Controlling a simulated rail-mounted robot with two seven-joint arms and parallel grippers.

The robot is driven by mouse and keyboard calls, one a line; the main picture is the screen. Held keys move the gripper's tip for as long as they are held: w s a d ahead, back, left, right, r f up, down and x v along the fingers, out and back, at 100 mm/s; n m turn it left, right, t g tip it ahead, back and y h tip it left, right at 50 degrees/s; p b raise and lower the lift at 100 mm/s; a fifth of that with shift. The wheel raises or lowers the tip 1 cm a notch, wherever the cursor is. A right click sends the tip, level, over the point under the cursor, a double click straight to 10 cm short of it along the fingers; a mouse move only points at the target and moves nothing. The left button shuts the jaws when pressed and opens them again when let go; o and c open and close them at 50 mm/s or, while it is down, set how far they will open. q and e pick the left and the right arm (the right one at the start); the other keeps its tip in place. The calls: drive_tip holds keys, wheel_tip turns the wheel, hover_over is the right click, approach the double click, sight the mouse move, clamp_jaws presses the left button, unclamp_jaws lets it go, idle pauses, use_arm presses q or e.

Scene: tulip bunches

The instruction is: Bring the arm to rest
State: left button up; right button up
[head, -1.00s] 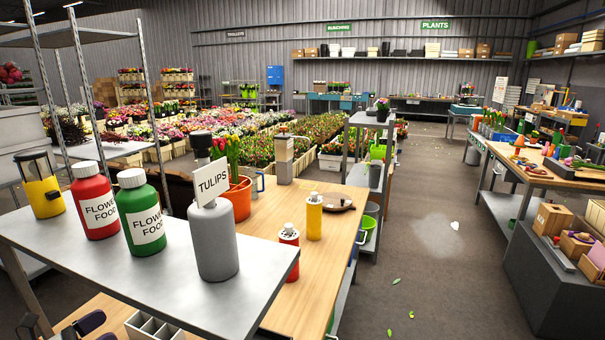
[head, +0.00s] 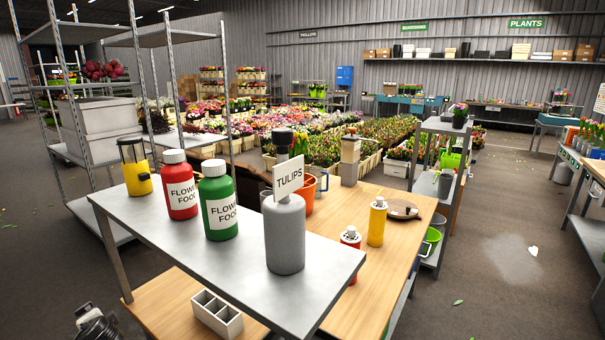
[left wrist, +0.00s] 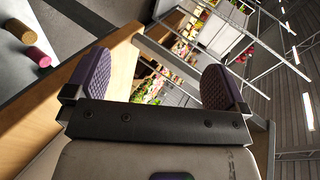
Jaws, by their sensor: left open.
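My left gripper (left wrist: 155,84) shows in the left wrist view with its two purple padded fingers wide apart. Nothing is between them. A wooden surface lies behind the left finger in that view. In the head view only a dark part of my left arm (head: 98,326) shows at the bottom left, left of the lower wooden surface; its fingers cannot be made out there. My right gripper is in neither view.
A raised grey shelf (head: 160,218) holds a red bottle (head: 179,190), a green bottle (head: 218,205), a yellow container (head: 135,168) and a grey bottle (head: 284,235) with a TULIPS sign. Below is a wooden bench (head: 388,262) with a partitioned tray (head: 217,315). Open floor lies right.

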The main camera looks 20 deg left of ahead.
use_arm(q)
drive_tip(key=s+d+f+g+h, duration=0.1)
drive_tip(key=s+d+f+h, duration=0.1)
drive_tip(key=s+d+f, duration=0.5)
drive_tip(key=s+d+f+h, duration=0.15)
drive_tip(key=d+f, duration=0.35)
drive_tip(key=d, duration=0.7)
drive_tip(key=s+d+f+g+h, duration=0.1)
drive_tip(key=s+d+f+h, duration=0.25)
drive_tip(key=d+f, duration=0.4)
drive_tip(key=s+d+r+t+h, duration=0.1)
drive_tip(key=s+d+r+h, duration=0.15)
drive_tip(key=s+d, duration=0.65)
drive_tip(key=s+d+r+h, duration=0.25)
drive_tip(key=s+d, duration=0.35)
drive_tip(key=d, duration=0.7)
wheel_tip(320, 180, up, 43)
drive_tip(key=p, duration=4.2)
drive_tip(key=shift+w+f, duration=0.15)
drive_tip(key=shift+f, duration=0.05)
